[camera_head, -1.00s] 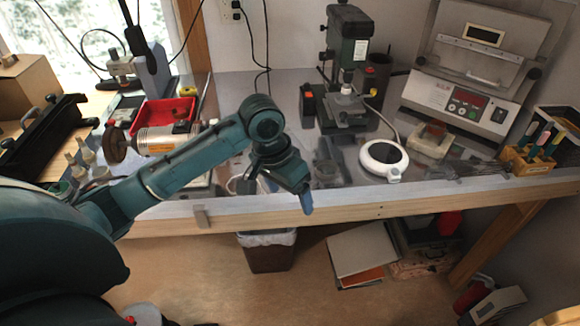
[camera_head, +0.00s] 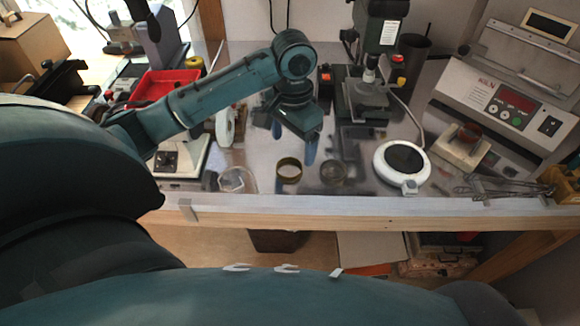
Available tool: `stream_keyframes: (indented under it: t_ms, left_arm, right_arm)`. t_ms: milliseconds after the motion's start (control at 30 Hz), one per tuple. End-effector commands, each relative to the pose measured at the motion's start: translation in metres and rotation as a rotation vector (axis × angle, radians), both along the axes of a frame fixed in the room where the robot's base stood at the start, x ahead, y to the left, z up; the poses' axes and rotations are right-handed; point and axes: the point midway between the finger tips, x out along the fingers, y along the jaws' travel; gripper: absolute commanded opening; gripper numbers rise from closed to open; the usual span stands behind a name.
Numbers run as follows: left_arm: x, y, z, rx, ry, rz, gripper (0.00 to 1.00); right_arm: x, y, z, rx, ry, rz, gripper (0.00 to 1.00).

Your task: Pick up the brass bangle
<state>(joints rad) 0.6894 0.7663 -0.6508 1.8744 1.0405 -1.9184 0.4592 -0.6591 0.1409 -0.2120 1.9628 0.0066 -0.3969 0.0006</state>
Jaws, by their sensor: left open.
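The brass bangle (camera_head: 289,178) is a short, open ring of dull gold colour. It rests on the metal bench top (camera_head: 262,150) near the front edge, in the middle of the head view. My left gripper (camera_head: 294,144) hangs pointing down above and behind the bangle, with its blue fingers spread and nothing between them. The bangle is clear of the fingers in the picture; the exact height of the gripper above the bench is hard to tell. My right gripper is not in view.
A dark round dish (camera_head: 333,173) and a white round device (camera_head: 401,165) are right of the bangle. A clear glass piece (camera_head: 236,180) is on its left. A small drill press (camera_head: 376,70) stands behind. A red tray (camera_head: 165,84) is at the back left.

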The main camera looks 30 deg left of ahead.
Motion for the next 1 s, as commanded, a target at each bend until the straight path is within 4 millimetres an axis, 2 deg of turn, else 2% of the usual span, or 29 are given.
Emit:
stream_keyframes:
  t_ms: [33,267,500,600,867,1000]
  left_arm:
    - [0.000,0.000,-0.007,0.001,0.003,0.002,0.80]
    - [-0.001,0.002,-0.023,0.001,0.002,0.001,0.80]
    - [-0.004,0.008,-0.058,0.000,0.003,0.001,0.80]
    - [-0.003,0.008,-0.066,0.001,0.001,0.000,0.80]
    - [-0.003,0.007,-0.068,0.001,-0.001,0.000,0.80]
    - [-0.003,0.007,-0.068,0.000,-0.001,0.000,0.68]
  right_arm:
    - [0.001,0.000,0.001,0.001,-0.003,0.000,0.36]
    - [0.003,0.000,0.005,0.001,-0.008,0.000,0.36]
    - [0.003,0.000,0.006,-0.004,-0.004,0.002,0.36]
    - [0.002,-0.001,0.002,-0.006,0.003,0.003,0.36]
    - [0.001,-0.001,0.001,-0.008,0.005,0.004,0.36]
    - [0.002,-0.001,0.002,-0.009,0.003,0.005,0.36]
